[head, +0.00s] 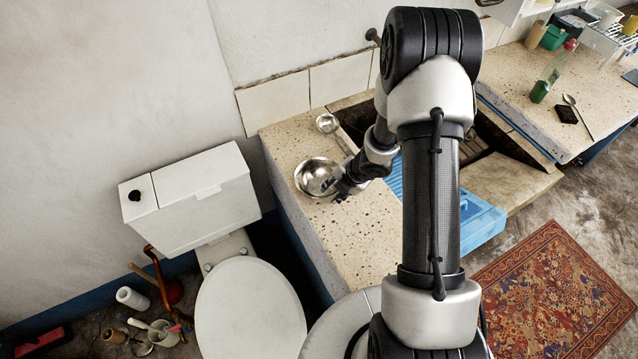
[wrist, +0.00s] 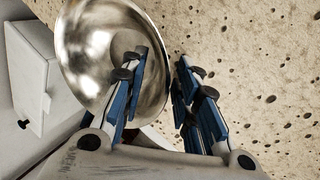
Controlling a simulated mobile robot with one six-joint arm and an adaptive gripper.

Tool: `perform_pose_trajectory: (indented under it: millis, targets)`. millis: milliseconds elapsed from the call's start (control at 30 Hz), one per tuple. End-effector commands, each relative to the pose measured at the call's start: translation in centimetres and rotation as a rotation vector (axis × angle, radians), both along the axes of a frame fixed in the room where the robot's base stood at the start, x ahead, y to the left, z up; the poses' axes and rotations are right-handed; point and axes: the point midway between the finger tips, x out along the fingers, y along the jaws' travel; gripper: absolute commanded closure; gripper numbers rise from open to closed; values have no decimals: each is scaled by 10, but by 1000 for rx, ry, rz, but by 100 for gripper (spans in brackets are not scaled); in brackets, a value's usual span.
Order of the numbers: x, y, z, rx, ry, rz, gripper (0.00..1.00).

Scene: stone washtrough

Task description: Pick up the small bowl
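A shiny metal bowl (head: 311,172) sits on the speckled stone counter. A smaller round metal dish (head: 327,122) stands behind it, near the wall tiles; I cannot tell if it is a bowl. My gripper (head: 338,186) is at the right side of the larger bowl. In the wrist view the larger bowl (wrist: 90,55) fills the upper left. My gripper (wrist: 162,62) is open there, its left finger over the bowl's inside and its right finger outside, over the stone. The rim appears between them. I cannot tell whether either finger touches it.
The stone counter (head: 365,235) is clear in front of the bowl. A sunken basin lies to the right, partly hidden by my arm, with a blue plastic tray (head: 480,222) at its front. A toilet (head: 250,305) stands left of the counter. A green-based bottle (head: 541,90) stands on the right counter.

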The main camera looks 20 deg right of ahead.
Motion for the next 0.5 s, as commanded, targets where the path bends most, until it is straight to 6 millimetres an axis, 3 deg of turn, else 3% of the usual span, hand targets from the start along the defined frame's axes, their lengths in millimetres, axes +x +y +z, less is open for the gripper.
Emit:
perform_pose_trajectory:
  millis: [500]
  targets:
    - [0, 0, 1, 0, 0, 0, 100]
